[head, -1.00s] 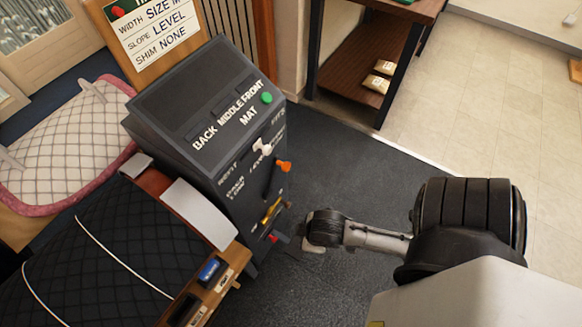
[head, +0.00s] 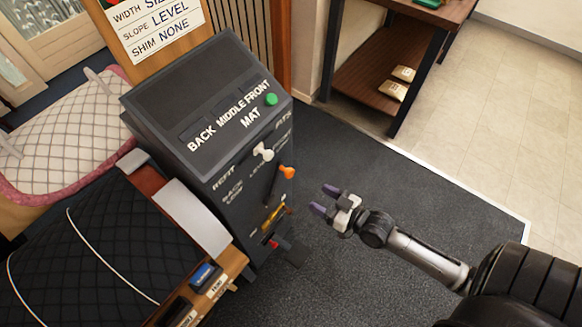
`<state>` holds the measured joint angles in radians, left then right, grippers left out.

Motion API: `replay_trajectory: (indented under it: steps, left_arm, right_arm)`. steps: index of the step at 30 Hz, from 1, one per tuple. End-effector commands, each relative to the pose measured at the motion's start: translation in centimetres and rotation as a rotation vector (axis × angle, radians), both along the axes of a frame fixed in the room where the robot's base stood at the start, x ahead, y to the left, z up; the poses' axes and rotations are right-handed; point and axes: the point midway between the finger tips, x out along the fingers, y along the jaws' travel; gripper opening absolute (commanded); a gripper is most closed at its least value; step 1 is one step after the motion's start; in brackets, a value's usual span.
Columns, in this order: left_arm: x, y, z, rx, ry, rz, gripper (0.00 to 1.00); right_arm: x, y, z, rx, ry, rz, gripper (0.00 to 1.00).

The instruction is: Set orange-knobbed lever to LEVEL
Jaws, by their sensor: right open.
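The orange-knobbed lever (head: 287,173) sticks out from the right-hand face of a dark grey machine (head: 185,105). Its dark arm slopes up to the right toward the orange knob. The lettering beside it is too slanted and small to read surely. A white-knobbed lever (head: 263,152) is just above it, and a yellow handle (head: 275,215) and a red knob (head: 273,244) are below. My right gripper (head: 325,199) is open and empty, with purple fingertips pointing left, to the right of the orange knob and apart from it. My left gripper is out of view.
A sign (head: 155,28) above the machine reads SLOPE LEVEL and SHIM NONE. A green button (head: 271,99) sits on the machine's top. A black quilted pad (head: 75,245) lies at the lower left. A shelf table (head: 375,70) stands behind. Dark floor mat (head: 400,195) is clear on the right.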

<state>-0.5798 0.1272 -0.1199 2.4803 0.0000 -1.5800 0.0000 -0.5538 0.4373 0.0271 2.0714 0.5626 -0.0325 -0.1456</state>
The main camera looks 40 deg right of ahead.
Motion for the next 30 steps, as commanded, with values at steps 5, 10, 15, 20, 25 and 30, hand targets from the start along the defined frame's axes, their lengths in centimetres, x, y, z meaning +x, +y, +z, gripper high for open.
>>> replay_trajectory:
  steps: [5,10,15,20,25,30]
  left_arm:
    - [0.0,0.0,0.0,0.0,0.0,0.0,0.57]
    - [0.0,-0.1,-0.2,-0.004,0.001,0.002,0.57]
    - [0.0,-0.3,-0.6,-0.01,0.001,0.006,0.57]
    - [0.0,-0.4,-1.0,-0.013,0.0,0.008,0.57]
    - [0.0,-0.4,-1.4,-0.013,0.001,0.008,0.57]
    - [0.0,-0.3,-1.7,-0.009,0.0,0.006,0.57]
  right_arm:
    - [0.2,-0.2,1.7,0.001,-0.105,-0.017,0.59]
    - [1.5,-0.1,1.9,-0.009,-0.124,-0.02,0.59]
    - [4.3,0.4,1.9,-0.009,-0.125,-0.019,0.59]
    - [7.3,0.9,1.8,-0.011,-0.123,-0.02,0.59]
    - [10.1,1.4,1.8,-0.01,-0.122,-0.019,0.59]
    - [12.2,1.8,1.8,-0.01,-0.12,-0.018,0.59]
